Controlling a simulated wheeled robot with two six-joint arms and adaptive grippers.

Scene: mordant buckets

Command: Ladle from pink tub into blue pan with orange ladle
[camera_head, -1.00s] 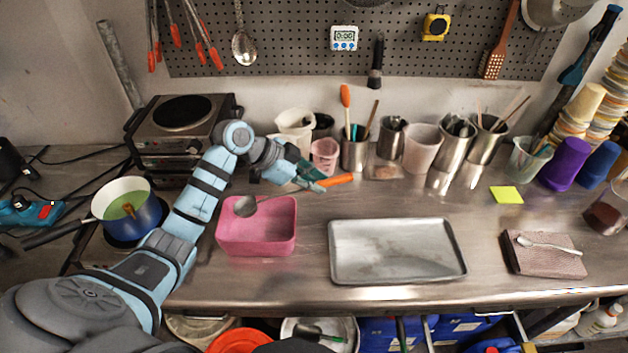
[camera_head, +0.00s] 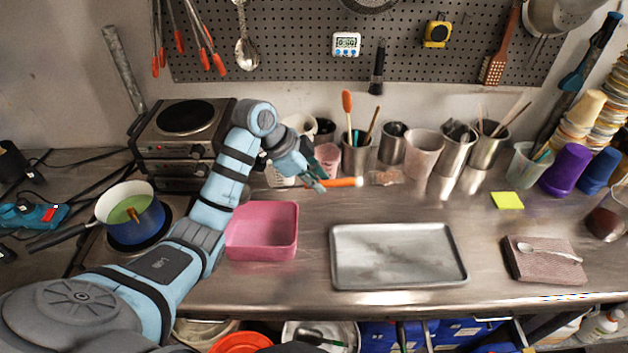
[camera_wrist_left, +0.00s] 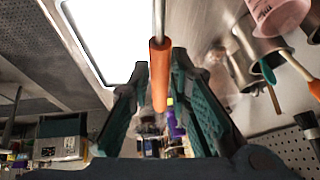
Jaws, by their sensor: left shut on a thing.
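My left gripper (camera_head: 315,178) is shut on the orange ladle, whose orange handle (camera_head: 346,182) sticks out to the right of the fingers. In the left wrist view the handle (camera_wrist_left: 159,75) lies between the two fingers (camera_wrist_left: 158,105). The ladle's bowl is hidden behind my arm in the head view. The pink tub (camera_head: 262,252) stands on the counter, below and left of the gripper; I cannot make out its contents. The blue pan (camera_head: 140,230) sits at the left on a burner, with green content and a small brown item inside. My right gripper is not in view.
A metal tray (camera_head: 398,255) lies right of the tub. Several cups and utensil holders (camera_head: 423,150) line the back wall behind the gripper. A double-stacked hot plate (camera_head: 185,120) stands behind my arm. A folded cloth (camera_head: 545,262) with a spoon lies at right.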

